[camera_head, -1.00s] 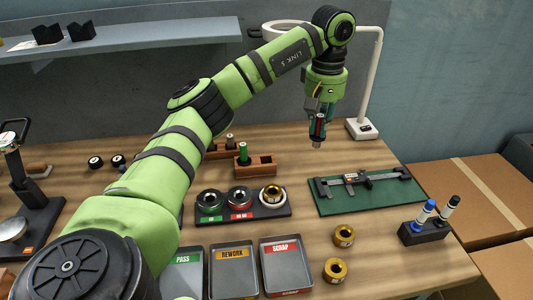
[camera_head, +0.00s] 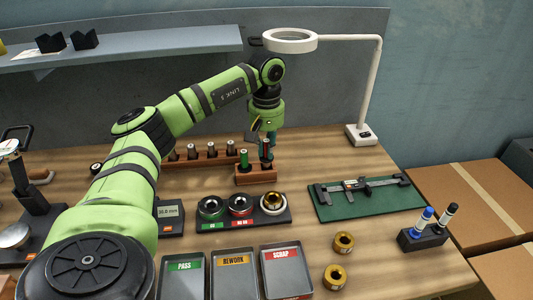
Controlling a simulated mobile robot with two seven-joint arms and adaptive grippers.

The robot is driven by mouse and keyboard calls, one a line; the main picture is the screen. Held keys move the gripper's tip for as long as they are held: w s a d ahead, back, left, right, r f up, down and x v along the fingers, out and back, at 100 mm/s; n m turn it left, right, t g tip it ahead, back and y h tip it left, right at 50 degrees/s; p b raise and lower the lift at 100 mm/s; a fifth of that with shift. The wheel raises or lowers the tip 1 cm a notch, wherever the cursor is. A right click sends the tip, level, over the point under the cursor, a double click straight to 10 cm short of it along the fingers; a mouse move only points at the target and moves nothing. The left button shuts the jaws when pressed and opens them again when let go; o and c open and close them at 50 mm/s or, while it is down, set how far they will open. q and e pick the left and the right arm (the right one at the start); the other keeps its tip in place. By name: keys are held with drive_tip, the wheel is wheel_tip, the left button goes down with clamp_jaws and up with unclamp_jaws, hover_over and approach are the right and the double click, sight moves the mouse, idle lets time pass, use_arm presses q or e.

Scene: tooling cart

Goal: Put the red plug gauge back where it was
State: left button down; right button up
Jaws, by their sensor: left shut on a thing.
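My left gripper (camera_head: 267,144) points down at the back middle of the table and is shut on the red plug gauge (camera_head: 266,152). The gauge hangs upright, partly hidden by the fingers, with only a bit of red showing. It is over the right part of a small wooden block (camera_head: 257,178). I cannot tell whether its lower end is above the block or inside it. A green plug gauge (camera_head: 244,158) stands in the block's left part, just left of the gripper. My right gripper is not in view.
Behind the block stands a wooden rack with several dark pins (camera_head: 211,150). In front is a black ring holder (camera_head: 216,222), then the trays (camera_head: 234,258). A caliper lies on a green mat (camera_head: 340,212) at right. The magnifier lamp (camera_head: 370,90) stands behind.

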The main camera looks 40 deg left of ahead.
use_arm(q)
wheel_tip(320, 180, down, 2)
drive_tip(key=shift+f, duration=0.35)
drive_tip(key=c, duration=1.1)
unclamp_jaws()
drive_tip(key=shift+f, duration=0.1)
drive_tip(key=shift+o, duration=0.2)
wheel_tip(320, 180, up, 12)
drive_tip(key=shift+r+b, duration=0.15)
drive_tip(key=shift+b, duration=0.15)
